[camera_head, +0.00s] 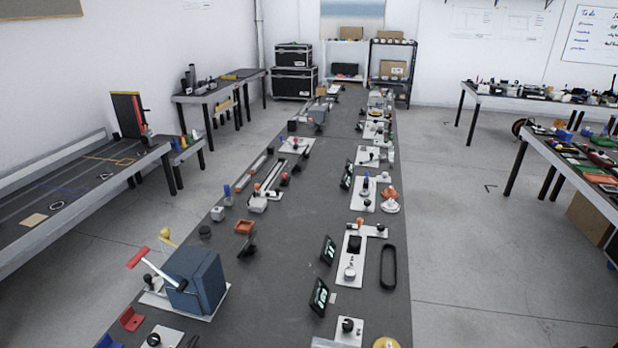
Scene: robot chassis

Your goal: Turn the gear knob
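Several round knobs on white plates stand along the long dark table, and I cannot tell which one is the gear knob. One black knob (347,325) is on a plate near the front right. Another black knob (153,339) is at the front left, close to the bottom edge. A pale round knob (349,272) sits on a long white plate at the middle right, below a black piece (354,244). Neither of my grippers shows in the head view.
A blue-grey box with a red-handled lever (195,280) stands at the left front. The table's centre strip (285,265) is mostly clear. Other tables stand left and right across open floor.

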